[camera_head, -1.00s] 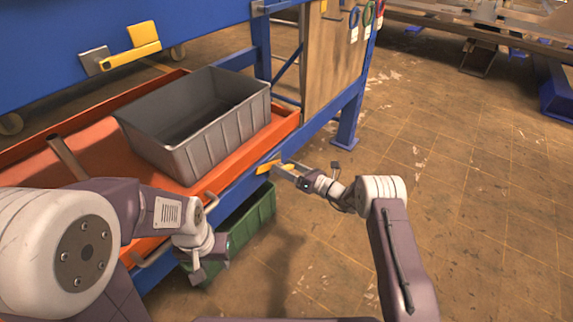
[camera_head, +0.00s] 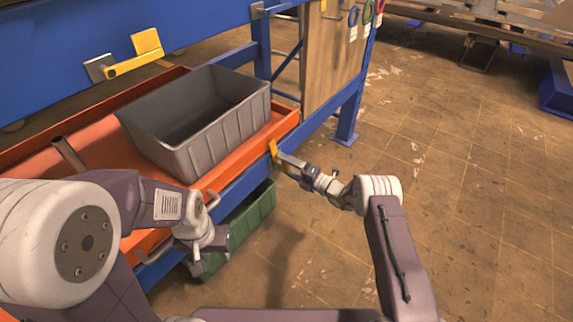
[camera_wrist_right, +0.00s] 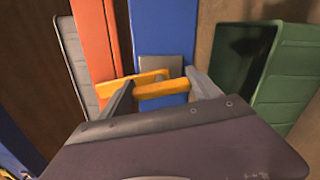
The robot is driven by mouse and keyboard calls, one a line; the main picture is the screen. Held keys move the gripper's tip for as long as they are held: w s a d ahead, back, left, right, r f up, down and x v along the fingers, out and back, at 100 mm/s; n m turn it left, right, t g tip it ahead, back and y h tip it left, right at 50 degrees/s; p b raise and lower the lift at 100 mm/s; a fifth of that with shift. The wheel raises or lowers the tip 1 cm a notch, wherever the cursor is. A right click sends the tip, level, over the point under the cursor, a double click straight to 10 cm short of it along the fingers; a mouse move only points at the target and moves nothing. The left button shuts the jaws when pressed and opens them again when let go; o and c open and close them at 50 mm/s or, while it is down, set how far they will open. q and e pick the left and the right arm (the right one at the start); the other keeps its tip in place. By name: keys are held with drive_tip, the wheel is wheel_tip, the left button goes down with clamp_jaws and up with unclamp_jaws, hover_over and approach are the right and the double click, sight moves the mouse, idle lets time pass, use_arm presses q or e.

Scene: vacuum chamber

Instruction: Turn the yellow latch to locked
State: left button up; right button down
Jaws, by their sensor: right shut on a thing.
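The small yellow latch (camera_head: 273,149) is on the front blue beam, below the right end of the orange tray. It stands roughly upright in the head view. My right gripper (camera_head: 281,158) is at the latch with its fingers on it. In the right wrist view the yellow latch bar (camera_wrist_right: 160,89) lies between the two fingers, in front of a grey plate (camera_wrist_right: 161,67) on the blue beam. My left gripper (camera_head: 196,266) hangs low at the front of the frame, away from the latch; its fingers are too unclear to judge.
A grey bin (camera_head: 190,150) stands in the orange tray (camera_head: 286,124). A green bin (camera_head: 252,216) is below the beam. Another yellow handle (camera_head: 135,65) is on the upper blue panel (camera_head: 60,40).

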drive_tip(key=shift+f+m, duration=0.1)
drive_tip(key=shift+m, duration=1)
drive_tip(key=shift+c, duration=0.6)
unclamp_jaws()
drive_tip(key=shift+d, duration=0.1)
drive_tip(key=p+v, duration=0.4)
drive_tip(key=v, duration=0.5)
drive_tip(key=shift+p, duration=0.35)
